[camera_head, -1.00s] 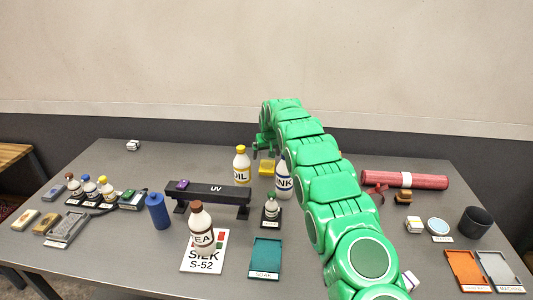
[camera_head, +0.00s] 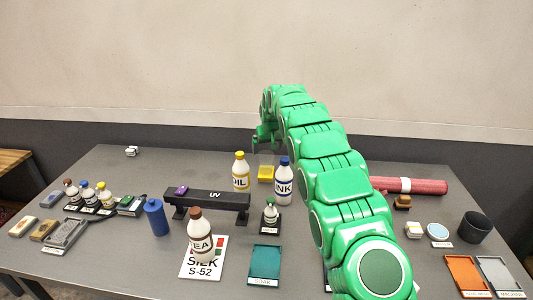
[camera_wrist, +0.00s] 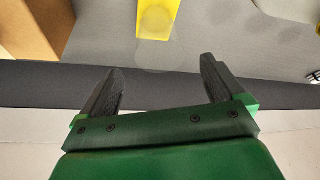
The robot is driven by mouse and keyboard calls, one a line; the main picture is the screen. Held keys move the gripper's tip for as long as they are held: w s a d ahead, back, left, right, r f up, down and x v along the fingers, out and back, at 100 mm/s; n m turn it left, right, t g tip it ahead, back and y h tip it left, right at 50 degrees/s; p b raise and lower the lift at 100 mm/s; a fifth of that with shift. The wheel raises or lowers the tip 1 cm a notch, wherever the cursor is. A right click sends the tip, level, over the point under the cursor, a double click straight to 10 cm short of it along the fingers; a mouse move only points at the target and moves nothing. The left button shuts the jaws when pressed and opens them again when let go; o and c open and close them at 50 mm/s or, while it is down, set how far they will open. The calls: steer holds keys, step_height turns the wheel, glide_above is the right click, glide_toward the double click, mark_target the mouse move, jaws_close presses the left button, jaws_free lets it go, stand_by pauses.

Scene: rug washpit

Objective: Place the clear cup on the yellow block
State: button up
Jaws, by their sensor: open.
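The yellow block (camera_head: 265,174) lies on the table behind the bottles, and it shows at the top of the wrist view (camera_wrist: 145,37). The clear cup (camera_wrist: 160,57) shows only as faint round outlines in the wrist view. Its smaller circle lies over the block's yellow top and its larger one reaches past the block's edge, so it appears to stand upright on the block. My gripper (camera_head: 265,143) is above the block. In the wrist view my gripper (camera_wrist: 160,68) is open, with a wide gap between its fingers and nothing gripped.
The OIL bottle (camera_head: 240,171) and INK bottle (camera_head: 283,182) stand close beside the block. A black UV stand (camera_head: 215,198) is in front to the left. A red roll (camera_head: 415,186) lies to the right, partly behind my arm. The back left of the table is mostly clear.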

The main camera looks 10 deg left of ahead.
steer(key=s+d+r+m+g+h, duration=0.1)
steer(key=s+d+r+m, duration=0.1)
steer(key=s+d+r, duration=1.15)
steer(key=s+d+m+g, duration=0.1)
steer(key=s+d, duration=0.2)
steer(key=s, duration=0.5)
steer(key=s+d+g, duration=0.1)
steer(key=s+d, duration=0.2)
steer(key=s, duration=0.6)
steer(key=s+d+f+g, duration=0.1)
steer(key=s+d, duration=0.1)
steer(key=s, duration=1)
steer(key=s+d+f+m+g, duration=0.1)
steer(key=s+d+f, duration=0.1)
steer(key=s, duration=1.1)
steer(key=s+d+f+g, duration=0.1)
steer(key=s+d, duration=0.1)
steer(key=s, duration=1.1)
steer(key=shift+f+m+h, duration=0.15)
steer(key=shift+m+h, duration=0.15)
steer(key=shift+h, duration=0.1)
